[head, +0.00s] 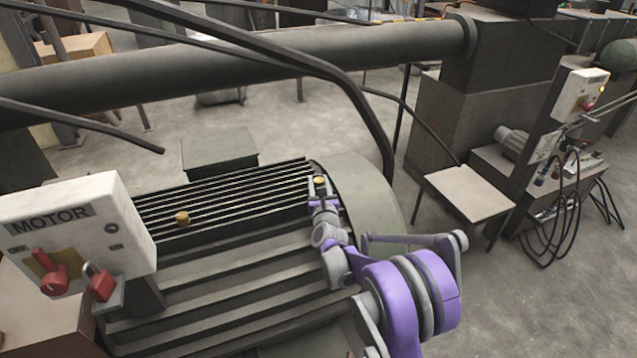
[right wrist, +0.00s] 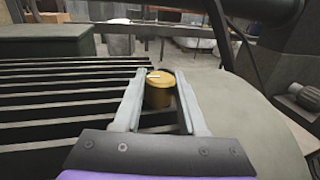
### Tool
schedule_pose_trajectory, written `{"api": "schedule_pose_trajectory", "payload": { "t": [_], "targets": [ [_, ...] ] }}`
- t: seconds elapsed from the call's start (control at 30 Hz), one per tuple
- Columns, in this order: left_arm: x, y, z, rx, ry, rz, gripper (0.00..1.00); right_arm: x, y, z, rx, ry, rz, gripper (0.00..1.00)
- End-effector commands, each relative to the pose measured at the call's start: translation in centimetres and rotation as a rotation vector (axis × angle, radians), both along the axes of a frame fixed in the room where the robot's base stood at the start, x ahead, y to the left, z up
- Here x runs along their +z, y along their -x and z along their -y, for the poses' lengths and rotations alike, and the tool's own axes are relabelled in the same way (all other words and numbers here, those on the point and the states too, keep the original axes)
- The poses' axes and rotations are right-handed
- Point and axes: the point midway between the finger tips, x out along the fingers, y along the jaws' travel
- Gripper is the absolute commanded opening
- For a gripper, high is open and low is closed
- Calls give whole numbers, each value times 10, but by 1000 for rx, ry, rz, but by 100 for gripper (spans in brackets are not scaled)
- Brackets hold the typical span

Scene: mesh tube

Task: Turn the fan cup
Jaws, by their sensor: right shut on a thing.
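A small brass-yellow cup (head: 320,181) sits at the right end of the motor's ribbed top, near the round end cover. It also shows in the right wrist view (right wrist: 159,92), with a pale mark on its flat top. My right gripper (head: 323,184) reaches it from the front, with one finger on each side, and is shut on it. The cup stands upright; its base is partly hidden. A second brass cup (head: 182,218) stands on the ribs further left, apart from my gripper. My left gripper is not in view.
A white box marked MOTOR (head: 72,232) with a red switch and a red padlock (head: 99,281) stands at the left. A thick pipe (head: 230,60) and dark bent rods cross behind and above. A small table (head: 468,192) stands right, with open floor between.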

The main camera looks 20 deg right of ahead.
Motion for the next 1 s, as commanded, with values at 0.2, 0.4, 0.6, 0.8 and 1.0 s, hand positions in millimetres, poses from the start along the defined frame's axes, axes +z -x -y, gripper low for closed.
{"api": "schedule_pose_trajectory", "payload": {
  "t": [0.2,0.4,0.6,0.8,1.0],
  "targets": [
    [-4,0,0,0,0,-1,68,-1,0,0,-12,0,0,0],
    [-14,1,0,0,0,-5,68,-2,0,-1,-57,-2,1,0],
    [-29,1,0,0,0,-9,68,-3,0,-1,-133,0,-1,0],
    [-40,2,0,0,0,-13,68,-3,0,-2,-226,-1,-2,0],
    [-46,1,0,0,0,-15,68,-2,-1,-2,-357,-2,-3,0]
  ]
}}
